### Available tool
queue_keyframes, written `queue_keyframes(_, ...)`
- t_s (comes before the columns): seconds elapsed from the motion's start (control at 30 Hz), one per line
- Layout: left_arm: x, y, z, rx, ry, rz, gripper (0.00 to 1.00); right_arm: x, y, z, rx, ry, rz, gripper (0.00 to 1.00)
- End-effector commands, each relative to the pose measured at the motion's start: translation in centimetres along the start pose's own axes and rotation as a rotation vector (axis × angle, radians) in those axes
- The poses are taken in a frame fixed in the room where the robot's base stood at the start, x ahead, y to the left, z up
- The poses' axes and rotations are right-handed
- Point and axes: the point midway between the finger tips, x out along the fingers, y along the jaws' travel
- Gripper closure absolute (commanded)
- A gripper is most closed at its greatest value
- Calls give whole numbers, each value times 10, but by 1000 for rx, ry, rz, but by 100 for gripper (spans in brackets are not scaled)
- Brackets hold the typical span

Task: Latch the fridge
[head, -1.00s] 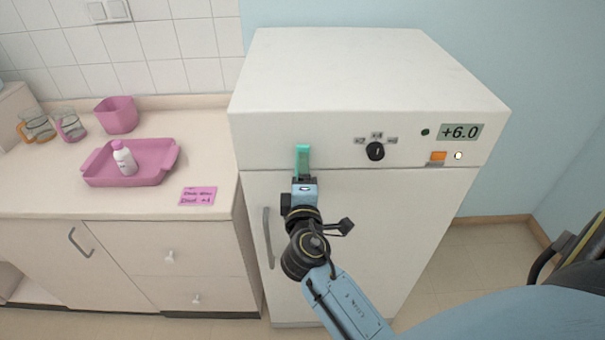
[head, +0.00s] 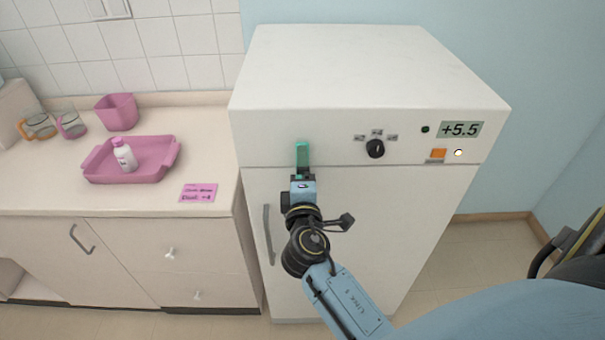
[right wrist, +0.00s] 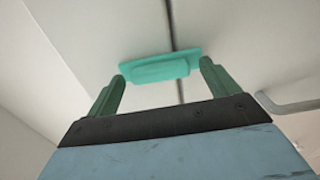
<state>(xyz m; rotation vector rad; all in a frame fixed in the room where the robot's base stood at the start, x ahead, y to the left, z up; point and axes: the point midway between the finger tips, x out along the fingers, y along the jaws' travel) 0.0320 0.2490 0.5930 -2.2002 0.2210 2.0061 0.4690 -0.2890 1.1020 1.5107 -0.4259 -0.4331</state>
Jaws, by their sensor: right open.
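The white fridge (head: 350,125) stands at the middle, its door (head: 390,220) flush below a control panel; a dark seam runs between them. In the right wrist view, a green latch (right wrist: 150,73) lies across the seam. My right gripper (right wrist: 162,71) is open, with one green finger at each end of the latch; whether they touch it I cannot tell. In the head view the right gripper (head: 302,168) is at the seam near the door's left side, and green fingers and latch blend together there. My left gripper is not in view.
A grey door handle (head: 267,235) is just left of my right arm. The panel has a black dial (head: 375,149) and a display (head: 460,130) reading +5.5. The counter at left holds a pink tray (head: 100,168) with a white bottle (head: 124,155), and a pink note (head: 198,193).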

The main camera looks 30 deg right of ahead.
Motion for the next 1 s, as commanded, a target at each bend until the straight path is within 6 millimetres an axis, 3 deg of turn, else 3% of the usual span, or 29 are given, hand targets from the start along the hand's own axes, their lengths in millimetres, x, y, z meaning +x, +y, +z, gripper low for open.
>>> queue_keyframes(0.27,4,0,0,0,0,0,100,-13,-2,0,1,1,-2,13)
queue_keyframes(0.7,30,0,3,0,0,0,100,-106,-4,0,1,0,-4,13)
queue_keyframes(1.0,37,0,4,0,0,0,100,-133,0,0,1,-1,0,13)
